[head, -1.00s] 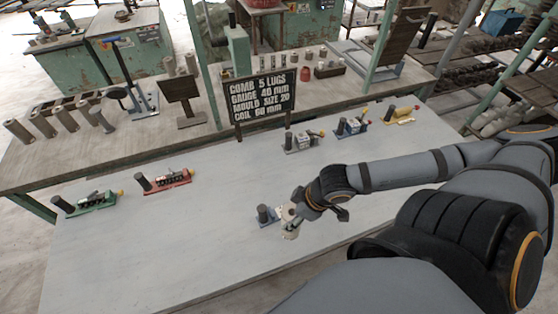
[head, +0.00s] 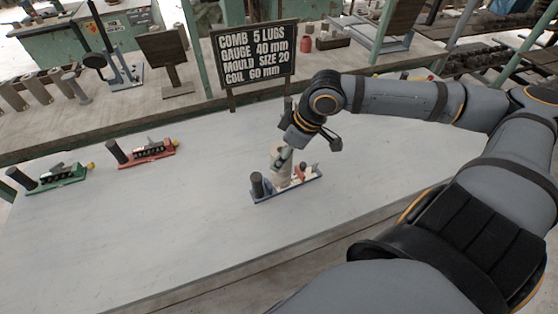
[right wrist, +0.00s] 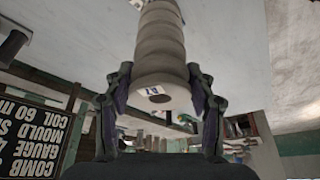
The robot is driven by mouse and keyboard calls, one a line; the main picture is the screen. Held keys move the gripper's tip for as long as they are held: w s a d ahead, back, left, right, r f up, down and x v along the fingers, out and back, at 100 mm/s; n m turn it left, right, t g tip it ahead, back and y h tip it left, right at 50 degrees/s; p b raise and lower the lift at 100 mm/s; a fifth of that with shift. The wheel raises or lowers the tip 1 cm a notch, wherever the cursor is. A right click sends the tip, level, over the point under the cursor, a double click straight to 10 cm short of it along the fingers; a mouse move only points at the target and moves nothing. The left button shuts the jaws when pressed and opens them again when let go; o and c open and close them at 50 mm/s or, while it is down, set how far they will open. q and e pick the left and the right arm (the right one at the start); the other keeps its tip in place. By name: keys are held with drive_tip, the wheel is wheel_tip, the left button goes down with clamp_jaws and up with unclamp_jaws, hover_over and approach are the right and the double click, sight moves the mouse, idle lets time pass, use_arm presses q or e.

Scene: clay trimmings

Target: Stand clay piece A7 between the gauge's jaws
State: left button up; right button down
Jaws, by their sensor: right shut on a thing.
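The clay piece (head: 279,157) is pale, ribbed and roughly upright. My left gripper is out of view.
A green-based fixture (head: 60,177) and a red-based one (head: 146,153) stand on the left of the grey table (head: 150,230). A black sign (head: 254,53) stands behind the gauge. The table's front and left middle are clear.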

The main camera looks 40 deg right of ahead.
drive_tip(key=shift+w+f+p, duration=0.3)
drive_tip(key=shift+w, duration=0.05)
drive_tip(key=shift+w+d+f+b, duration=0.25)
drive_tip(key=shift+w+f+b, duration=0.15)
drive_tip(key=shift+f+b, duration=0.3)
drive_tip(key=shift+w+d+f, duration=0.25)
drive_tip(key=shift+w+f, duration=0.4)
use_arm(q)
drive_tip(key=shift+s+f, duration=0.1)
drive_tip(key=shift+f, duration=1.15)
use_arm(e)
drive_tip(key=shift+w+d+f, duration=0.1)
drive_tip(key=shift+w+f, duration=0.1)
drive_tip(key=shift+f, duration=1.65)
drive_tip(key=shift+c, duration=2.3)
unclamp_jaws()
drive_tip(key=shift+f, duration=0.15)
